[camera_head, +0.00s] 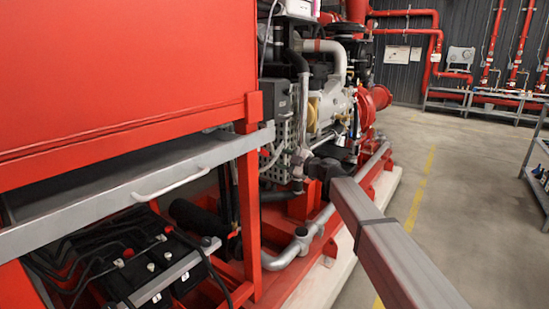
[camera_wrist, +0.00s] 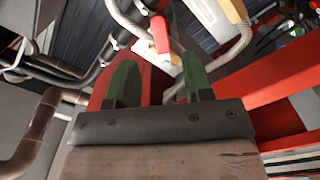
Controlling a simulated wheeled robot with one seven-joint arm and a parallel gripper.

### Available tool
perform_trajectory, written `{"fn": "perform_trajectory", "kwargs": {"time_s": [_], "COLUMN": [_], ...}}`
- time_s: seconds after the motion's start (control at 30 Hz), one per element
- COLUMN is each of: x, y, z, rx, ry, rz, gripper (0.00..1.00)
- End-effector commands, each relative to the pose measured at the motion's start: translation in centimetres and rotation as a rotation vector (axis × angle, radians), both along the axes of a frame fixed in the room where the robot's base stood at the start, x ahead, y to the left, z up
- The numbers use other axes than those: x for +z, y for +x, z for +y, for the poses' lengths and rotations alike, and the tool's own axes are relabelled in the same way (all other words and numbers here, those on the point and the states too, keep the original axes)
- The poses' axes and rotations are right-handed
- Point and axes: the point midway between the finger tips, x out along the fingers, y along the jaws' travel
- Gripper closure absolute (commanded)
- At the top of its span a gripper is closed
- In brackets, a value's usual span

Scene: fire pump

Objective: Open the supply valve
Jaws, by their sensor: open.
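My gripper (camera_wrist: 157,76) shows in the wrist view with its two green fingers apart and nothing seen between them. Beyond the fingertips is a short red piece (camera_wrist: 160,34) on a pale pipe or fitting. It looks like a handle, but I cannot tell whether it belongs to the supply valve. In the head view, my arm reaches in from the lower right. Its dark end (camera_head: 325,169) is beside the pump engine (camera_head: 328,105), in front of the pipes. The fingers are too small and dark to make out there. I cannot pick out the supply valve for certain in the head view.
A red cabinet (camera_head: 110,70) with a grey ledge and handle (camera_head: 171,184) fills the left. Black batteries (camera_head: 150,262) sit below it. A silver pipe (camera_head: 290,252) runs low along the red frame. Open floor (camera_head: 470,190) lies right, with racks (camera_head: 540,165) at the edge.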

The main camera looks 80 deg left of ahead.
Motion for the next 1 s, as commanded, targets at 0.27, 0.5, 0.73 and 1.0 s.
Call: {"fn": "perform_trajectory", "kwargs": {"time_s": [0.27, 0.5, 0.73, 1.0], "x": [0.0, -0.5, -5.6, -11.2], "y": [0.9, 0.9, 1.8, 4.7], "z": [-0.9, -0.7, 1.0, 2.7], "rx": [0.0, -0.013, -0.204, -0.574], "ry": [0.0, -0.006, -0.041, 0.076], "rz": [0.0, -0.014, -0.199, -0.562], "gripper": [0.53, 0.95, 1.0, 1.0]}}
